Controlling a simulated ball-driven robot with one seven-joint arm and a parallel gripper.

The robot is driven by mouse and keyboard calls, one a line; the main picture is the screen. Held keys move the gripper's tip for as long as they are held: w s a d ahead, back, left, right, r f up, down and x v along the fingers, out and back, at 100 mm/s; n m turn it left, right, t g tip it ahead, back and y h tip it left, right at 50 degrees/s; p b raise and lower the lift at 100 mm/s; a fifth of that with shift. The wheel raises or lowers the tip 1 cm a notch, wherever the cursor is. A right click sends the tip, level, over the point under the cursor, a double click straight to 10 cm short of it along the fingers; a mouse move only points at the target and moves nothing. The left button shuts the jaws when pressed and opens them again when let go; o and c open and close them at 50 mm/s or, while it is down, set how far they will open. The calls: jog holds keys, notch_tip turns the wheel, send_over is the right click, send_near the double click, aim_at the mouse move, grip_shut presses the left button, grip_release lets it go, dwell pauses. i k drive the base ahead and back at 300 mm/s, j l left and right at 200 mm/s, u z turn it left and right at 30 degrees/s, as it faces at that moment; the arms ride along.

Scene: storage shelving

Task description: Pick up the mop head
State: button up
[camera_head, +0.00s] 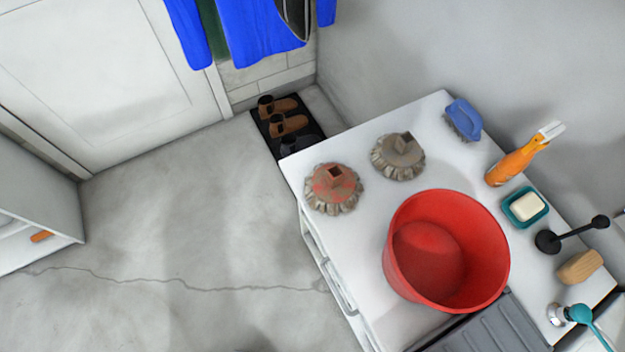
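Two round objects that look like mop heads sit on the white counter top. One is reddish (332,187) with a ragged grey fringe and a square socket on top, near the counter's left corner. The other is grey-brown (398,157) with a similar raised socket, just to its right and farther back. They stand apart from each other. I cannot tell which one the task means. My gripper is not in view.
A large red bucket (446,250) stands in front of the mop heads. A blue brush (463,119), orange spray bottle (520,158), soap dish (525,207), black plunger (548,241) and sponge (580,267) line the wall side. Open floor (180,230) lies left.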

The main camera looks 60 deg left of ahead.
aim_at(333, 182)
jog(key=u, duration=1.6)
